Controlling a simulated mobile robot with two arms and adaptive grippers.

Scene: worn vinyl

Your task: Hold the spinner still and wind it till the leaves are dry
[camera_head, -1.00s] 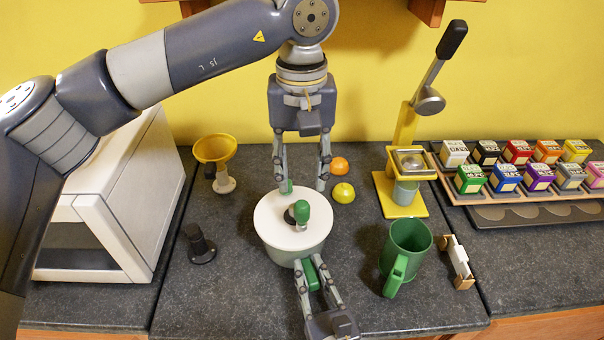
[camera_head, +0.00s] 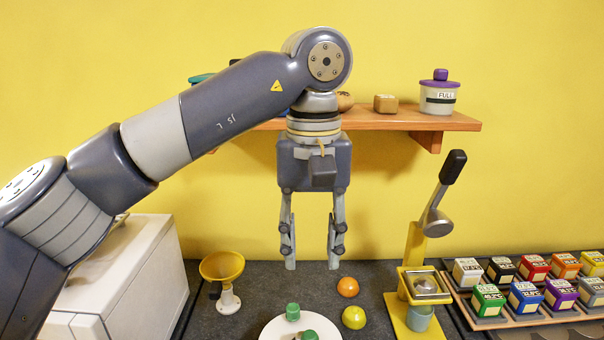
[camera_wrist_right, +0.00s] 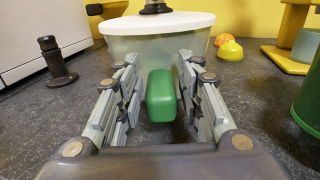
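The spinner has a white lid (camera_head: 272,329) at the bottom edge of the head view, mostly cut off. A green crank knob (camera_head: 310,335) and another green piece (camera_head: 292,312) near the far rim show there. In the right wrist view its translucent bowl (camera_wrist_right: 158,48) stands upright with a green side handle (camera_wrist_right: 161,95) facing me. My left gripper (camera_head: 312,266) is open and empty, pointing down above and behind the lid. My right gripper (camera_wrist_right: 158,75) is open, a finger on each side of the handle, with slim gaps showing.
A yellow lever press (camera_head: 412,260) and a rack of coloured boxes (camera_head: 530,285) are farther right. A wooden shelf (camera_head: 400,122) hangs behind my left gripper.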

